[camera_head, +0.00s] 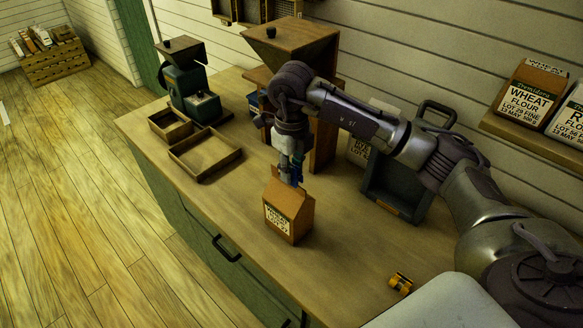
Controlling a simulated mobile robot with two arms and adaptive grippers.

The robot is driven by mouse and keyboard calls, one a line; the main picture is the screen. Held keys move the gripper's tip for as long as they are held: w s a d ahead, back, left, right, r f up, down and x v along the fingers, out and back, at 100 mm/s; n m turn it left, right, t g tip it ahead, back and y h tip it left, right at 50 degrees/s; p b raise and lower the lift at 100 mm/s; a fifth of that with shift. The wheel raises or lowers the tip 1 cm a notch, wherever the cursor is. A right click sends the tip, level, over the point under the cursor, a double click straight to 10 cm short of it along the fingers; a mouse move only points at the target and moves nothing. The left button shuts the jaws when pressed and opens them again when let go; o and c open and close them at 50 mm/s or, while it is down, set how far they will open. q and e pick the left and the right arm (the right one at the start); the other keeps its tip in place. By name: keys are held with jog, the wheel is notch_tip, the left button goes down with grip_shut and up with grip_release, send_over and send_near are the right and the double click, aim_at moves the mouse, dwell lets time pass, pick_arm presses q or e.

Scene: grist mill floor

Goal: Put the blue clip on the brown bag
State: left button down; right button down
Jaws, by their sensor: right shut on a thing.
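The brown bag (288,218) stands upright on the wooden counter, with a white wheat label on its front. My right gripper (291,180) is directly above it, pointing down, with its fingertips at the bag's top edge. It is shut on the blue clip (298,167), of which only a small blue part shows between and beside the fingers. I cannot tell whether the clip touches the bag's top. My left gripper is not in view.
A yellow clip-like object (400,283) lies at the counter's near right. An open wooden tray (205,155) and a green grinder (190,90) stand at the left. A wooden mill (318,45) and a dark scale-like box (395,188) stand behind. Flour bags (527,98) sit on a wall shelf.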

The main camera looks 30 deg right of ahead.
jog(key=shift+f+b, duration=1.25)
jog(key=shift+b, duration=0.1)
dwell(2.3)
jog(key=c, duration=0.9)
grip_release()
jog(key=shift+o, duration=0.2)
jog(key=shift+r, duration=0.1)
jog(key=shift+r+p, duration=1.75)
jog(key=shift+r, duration=1.15)
